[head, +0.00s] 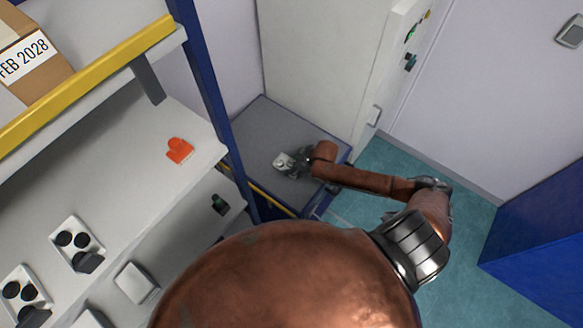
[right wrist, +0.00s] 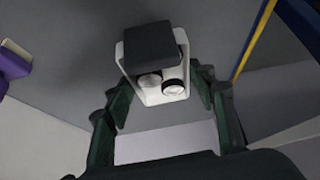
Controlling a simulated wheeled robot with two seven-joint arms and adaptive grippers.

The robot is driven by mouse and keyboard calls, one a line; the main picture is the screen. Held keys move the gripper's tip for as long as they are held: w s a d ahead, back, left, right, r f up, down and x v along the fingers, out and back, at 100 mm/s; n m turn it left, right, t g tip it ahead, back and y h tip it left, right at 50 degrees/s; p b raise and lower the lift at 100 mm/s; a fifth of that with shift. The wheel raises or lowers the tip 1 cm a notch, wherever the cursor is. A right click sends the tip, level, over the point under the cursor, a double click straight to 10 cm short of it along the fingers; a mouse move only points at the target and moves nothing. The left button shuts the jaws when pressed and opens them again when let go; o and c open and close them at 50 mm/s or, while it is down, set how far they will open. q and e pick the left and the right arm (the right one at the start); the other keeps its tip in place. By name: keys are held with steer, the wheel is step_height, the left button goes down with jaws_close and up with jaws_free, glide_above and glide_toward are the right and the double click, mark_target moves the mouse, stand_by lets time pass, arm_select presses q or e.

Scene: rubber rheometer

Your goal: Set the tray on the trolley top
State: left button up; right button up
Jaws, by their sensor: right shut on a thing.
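A small white tray (head: 284,161) shows over the grey trolley top (head: 262,126) in the head view. In the right wrist view the tray (right wrist: 150,98) carries a dark block and two round pale pieces. My right gripper (head: 297,163) is shut on the tray's near end, with its dark green fingers (right wrist: 162,92) around it. The trolley top (right wrist: 80,50) spreads beneath the tray in the wrist view. I cannot tell whether the tray touches the surface. My left gripper is not in view.
A blue shelf post (head: 215,95) and shelf (head: 125,150) stand left of the trolley. Other white trays with black discs (head: 77,242) and an orange item (head: 179,150) lie there. A pale cabinet (head: 320,60) rises behind. The trolley top around the tray is largely clear.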

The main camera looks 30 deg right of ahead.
steer(key=shift+a+f, duration=0.1)
steer(key=shift+f, duration=1)
steer(key=shift+s+f, duration=0.1)
steer(key=o, duration=1.3)
steer(key=shift+c, duration=0.2)
steer(key=v, duration=1.2)
